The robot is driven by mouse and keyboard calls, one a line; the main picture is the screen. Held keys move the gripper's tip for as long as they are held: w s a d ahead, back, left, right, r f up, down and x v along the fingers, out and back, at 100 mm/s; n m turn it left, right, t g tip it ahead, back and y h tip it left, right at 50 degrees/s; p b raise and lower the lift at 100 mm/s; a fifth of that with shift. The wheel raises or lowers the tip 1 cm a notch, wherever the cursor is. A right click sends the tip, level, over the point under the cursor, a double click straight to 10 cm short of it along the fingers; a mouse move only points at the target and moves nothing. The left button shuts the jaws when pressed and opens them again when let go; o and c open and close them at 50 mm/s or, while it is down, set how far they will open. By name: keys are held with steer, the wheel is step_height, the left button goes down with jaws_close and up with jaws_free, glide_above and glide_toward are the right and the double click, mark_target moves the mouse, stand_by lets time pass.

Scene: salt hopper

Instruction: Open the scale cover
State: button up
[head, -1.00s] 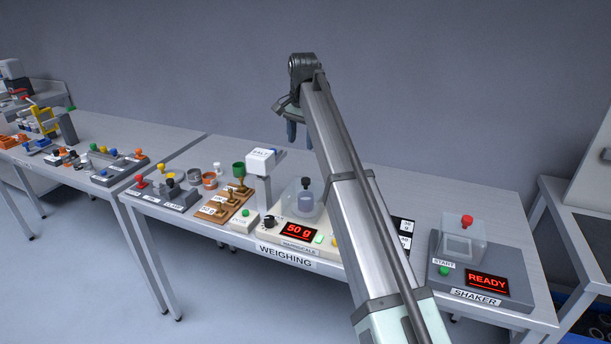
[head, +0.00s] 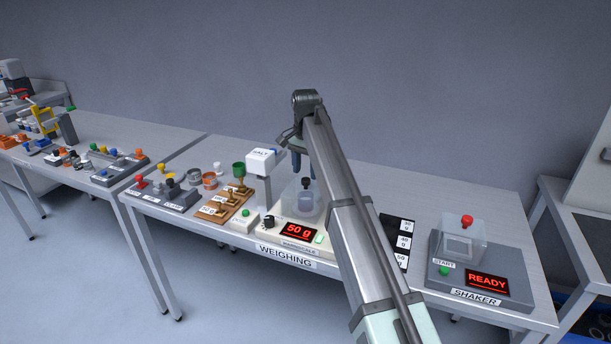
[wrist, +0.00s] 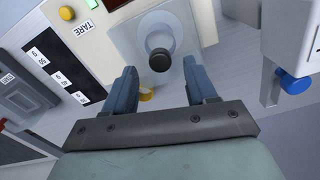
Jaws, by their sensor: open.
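The weighing scale (head: 276,238) stands on the bench with its red display reading 50 g. Its clear cover (head: 288,196) is closed over a pale container (head: 306,201). A black knob tops the cover (head: 306,182); in the wrist view the knob (wrist: 160,61) shows just beyond and between the fingertips. My gripper (head: 301,172) is open, pointing down above the cover. In the wrist view my gripper (wrist: 161,80) has its two blue fingers apart with nothing between them. My arm hides the scale's right part in the head view.
The white salt hopper (head: 261,160) on its post stands close left of the cover. A card with weight labels (head: 397,240) lies to the right, then the shaker (head: 470,265) with its READY display.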

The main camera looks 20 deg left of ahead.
mark_target(306, 195)
steer(key=shift+f, duration=1.3)
steer(key=shift+c, duration=0.4)
jaws_close()
